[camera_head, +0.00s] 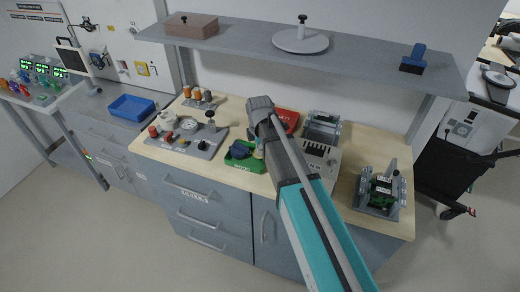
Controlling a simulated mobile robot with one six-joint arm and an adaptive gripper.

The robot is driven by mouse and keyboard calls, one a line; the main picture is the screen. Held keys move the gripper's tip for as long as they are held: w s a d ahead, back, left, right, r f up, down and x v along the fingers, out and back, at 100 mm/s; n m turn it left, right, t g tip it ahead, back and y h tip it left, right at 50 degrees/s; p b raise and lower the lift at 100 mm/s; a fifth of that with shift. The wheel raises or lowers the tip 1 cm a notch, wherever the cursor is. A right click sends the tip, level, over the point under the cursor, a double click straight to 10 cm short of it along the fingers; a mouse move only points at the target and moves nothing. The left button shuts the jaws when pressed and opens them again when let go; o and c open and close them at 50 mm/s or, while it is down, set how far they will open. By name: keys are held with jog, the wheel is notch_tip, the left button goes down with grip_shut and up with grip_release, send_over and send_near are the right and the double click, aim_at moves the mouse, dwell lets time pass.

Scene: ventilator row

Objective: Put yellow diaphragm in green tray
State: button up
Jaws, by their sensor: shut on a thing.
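The green tray (232,163) sits near the front edge of the wooden bench top, with a dark blue part (239,151) in it. My gripper (258,148) is low at the right side of the tray, mostly hidden behind my own arm. It is shut on a small yellowish thing (258,154), which I take to be the yellow diaphragm; only a sliver of it shows. I cannot tell whether it touches the tray.
A grey board (205,148) with several small parts and knobs stands left of the tray. A red tray (287,118) lies behind my arm. A grey slotted block (318,152) and a green device in a stand (382,190) are to the right. A shelf (350,55) hangs above.

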jog(key=shift+f, duration=0.35)
jog(key=o, duration=0.8)
jog(key=shift+r, duration=0.2)
notch_tip(320, 180, up, 13)
jog(key=p, duration=1.2)
jog(key=shift+p, duration=0.4)
jog(key=shift+d+f, duration=0.1)
